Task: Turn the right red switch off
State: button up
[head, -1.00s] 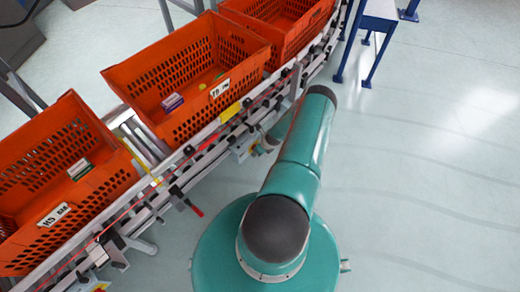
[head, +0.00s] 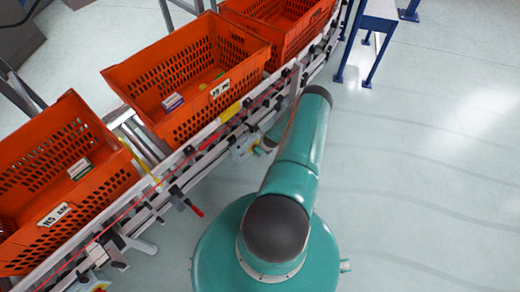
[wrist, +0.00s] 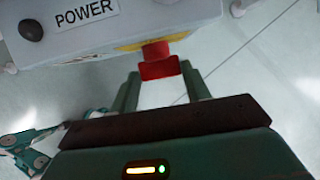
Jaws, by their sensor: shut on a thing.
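In the wrist view a red switch (wrist: 158,62) sticks out below a pale grey box (wrist: 110,30) with a yellow patch around its base. The box carries a POWER label and a black round knob (wrist: 31,30). My gripper (wrist: 159,70) has its two green fingers on either side of the red switch and is shut on it. The switch's far side is hidden. In the head view my teal arm reaches to the conveyor's near side; the gripper itself is not clear there.
Orange totes (head: 125,78) holding small items stand on a conveyor (head: 215,130) running from lower left to upper right. A red-tipped lever (head: 195,210) juts from its near side. A blue-legged table (head: 380,15) stands at the top. Floor on the right is clear.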

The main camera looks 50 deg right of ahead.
jog(key=shift+o, duration=0.2)
jog(key=shift+a+n+h, duration=0.3)
jog(key=shift+a+h, duration=0.15)
jog(key=shift+h, duration=0.75)
jog(key=h, duration=0.2)
jog(key=a+h, duration=0.1)
jog(key=h, duration=0.1)
jog(key=shift+w+f+n, duration=0.1)
jog(key=shift+f+n, duration=0.3)
jog(key=shift+c, duration=0.2)
jog(key=shift+w+a+f+n+h, duration=0.1)
jog(key=shift+f+n+h, duration=0.2)
jog(key=shift+h, duration=0.9)
jog(key=shift+s+a+f+n+h, duration=0.15)
jog(key=shift+n+h, duration=0.2)
jog(key=shift+h, duration=0.85)
jog(key=shift+w+a+f+n+h, duration=0.1)
jog(key=shift+w+f+n+h, duration=0.2)
jog(key=shift+h, duration=0.9)
jog(key=shift+s+r, duration=0.1)
jog(key=shift+s, duration=0.1)
jog(key=o, duration=1)
